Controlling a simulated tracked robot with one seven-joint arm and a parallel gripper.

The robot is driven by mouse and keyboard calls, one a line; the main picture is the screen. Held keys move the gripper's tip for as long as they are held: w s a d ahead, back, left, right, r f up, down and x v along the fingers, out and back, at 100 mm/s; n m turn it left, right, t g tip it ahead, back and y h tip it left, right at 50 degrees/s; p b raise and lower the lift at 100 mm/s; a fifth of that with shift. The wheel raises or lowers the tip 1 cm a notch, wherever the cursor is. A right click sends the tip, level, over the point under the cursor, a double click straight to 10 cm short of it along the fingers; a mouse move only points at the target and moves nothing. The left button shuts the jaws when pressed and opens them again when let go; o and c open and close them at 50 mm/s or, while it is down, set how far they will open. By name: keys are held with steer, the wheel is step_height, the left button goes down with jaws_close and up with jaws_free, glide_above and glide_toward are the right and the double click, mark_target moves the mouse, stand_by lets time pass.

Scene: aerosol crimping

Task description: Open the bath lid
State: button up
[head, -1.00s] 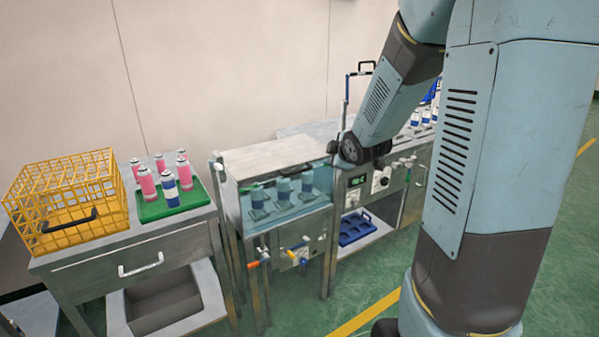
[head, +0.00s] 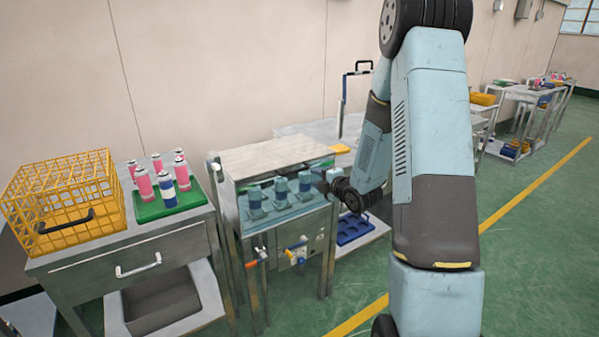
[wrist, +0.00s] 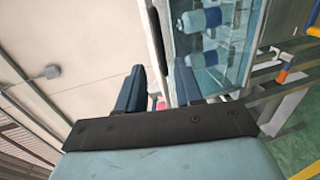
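The bath is a steel tank (head: 233,205) with a clear front, and several cans (head: 281,192) stand in blue liquid inside. Its flat pale lid (head: 270,157) lies level across the top and looks shut. I cannot make out a lid handle clearly. My gripper (head: 322,178) is at the right end of the bath's front, just below lid height. In the wrist view my gripper (wrist: 160,86) has its two blue fingers apart, with no object held between them. The bath's window (wrist: 215,65) lies just right of the fingers; contact cannot be told.
A green tray (head: 150,211) with pink and blue cans and a yellow wire crate (head: 75,205) stand on the left table. A blue tray (head: 352,228) sits on a low shelf to the right.

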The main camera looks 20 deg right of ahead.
mark_target(299, 171)
steer(key=x, duration=1.2)
jaws_close()
steer(key=shift+s, duration=0.1)
